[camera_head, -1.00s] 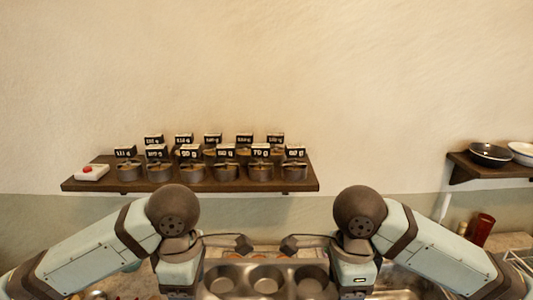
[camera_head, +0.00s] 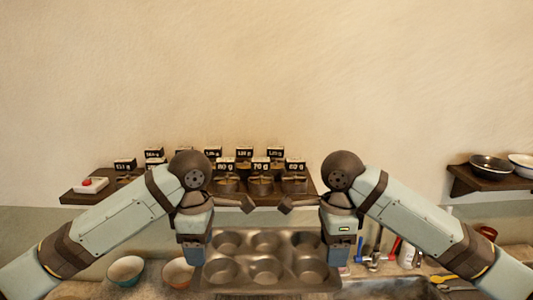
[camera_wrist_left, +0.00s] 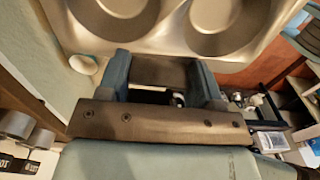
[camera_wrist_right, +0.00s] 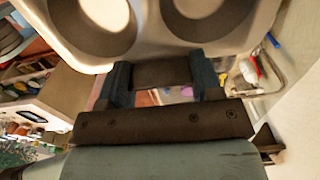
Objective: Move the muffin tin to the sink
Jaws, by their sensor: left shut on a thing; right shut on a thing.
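The metal muffin tin (camera_head: 265,258) with several cups is held up between my two arms in the head view, in front of the shelf and above the counter. My left gripper (camera_head: 194,258) is shut on its left edge, and my right gripper (camera_head: 338,258) is shut on its right edge. The tin's rim also shows at the top of the left wrist view (camera_wrist_left: 165,42) and the right wrist view (camera_wrist_right: 165,48). The sink (camera_head: 390,287) is at the lower right of the head view, partly hidden by my right arm.
A wall shelf (camera_head: 75,196) holds several labelled pots and a white scale with a red button (camera_head: 90,185). Bowls stand on a right shelf (camera_head: 490,185). Two bowls (camera_head: 126,270) (camera_head: 178,272) are on the counter at left. Bottles and utensils (camera_head: 406,254) stand behind the sink.

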